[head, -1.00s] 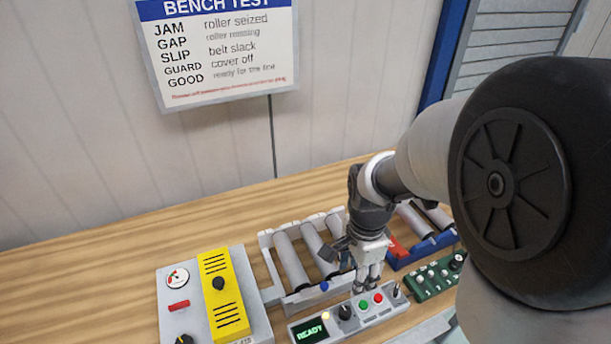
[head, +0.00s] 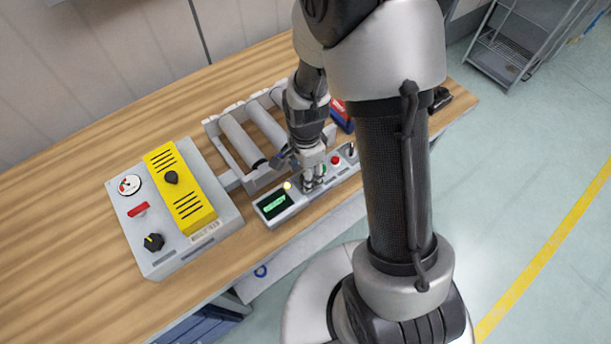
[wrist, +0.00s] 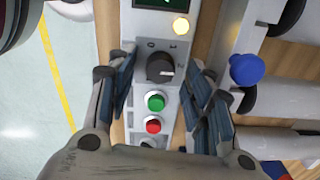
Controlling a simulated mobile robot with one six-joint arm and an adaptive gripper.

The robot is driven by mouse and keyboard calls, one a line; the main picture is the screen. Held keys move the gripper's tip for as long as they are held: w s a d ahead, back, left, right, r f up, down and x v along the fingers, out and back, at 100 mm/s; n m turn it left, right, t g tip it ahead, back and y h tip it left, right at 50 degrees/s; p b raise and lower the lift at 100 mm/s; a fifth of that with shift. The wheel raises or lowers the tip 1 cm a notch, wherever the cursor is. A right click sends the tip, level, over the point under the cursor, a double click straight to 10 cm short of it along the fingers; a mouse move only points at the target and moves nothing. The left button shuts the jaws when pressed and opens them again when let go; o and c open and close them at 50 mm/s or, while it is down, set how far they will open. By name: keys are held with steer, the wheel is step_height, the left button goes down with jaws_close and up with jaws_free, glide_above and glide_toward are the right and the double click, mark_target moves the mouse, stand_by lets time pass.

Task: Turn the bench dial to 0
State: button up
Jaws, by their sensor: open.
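The bench dial (wrist: 160,67) is a black knob on the grey control panel (wrist: 137,110), seen in the wrist view. Small marks are printed above it; the left one looks like a 0, but the pointer's setting is hard to read. My gripper (wrist: 164,80) is open, its fingers to the left and right of the dial, with no clear contact. In the head view my gripper (head: 313,182) is at the panel and hides the dial. The panel's dark screen (head: 273,205) shows green text, and an amber lamp (wrist: 181,26) is lit.
Green (wrist: 155,101) and red (wrist: 153,125) buttons sit just below the dial. A blue knob (wrist: 246,69) and the roller frame (head: 215,140) lie close beside the panel. A grey box with a yellow cover (head: 178,190) stands left on the wooden bench (head: 60,215).

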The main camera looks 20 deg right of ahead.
steer(key=shift+f, duration=0.75)
steer(key=shift+c, duration=0.2)
steer(key=c, duration=1)
steer(key=shift+c, duration=0.2)
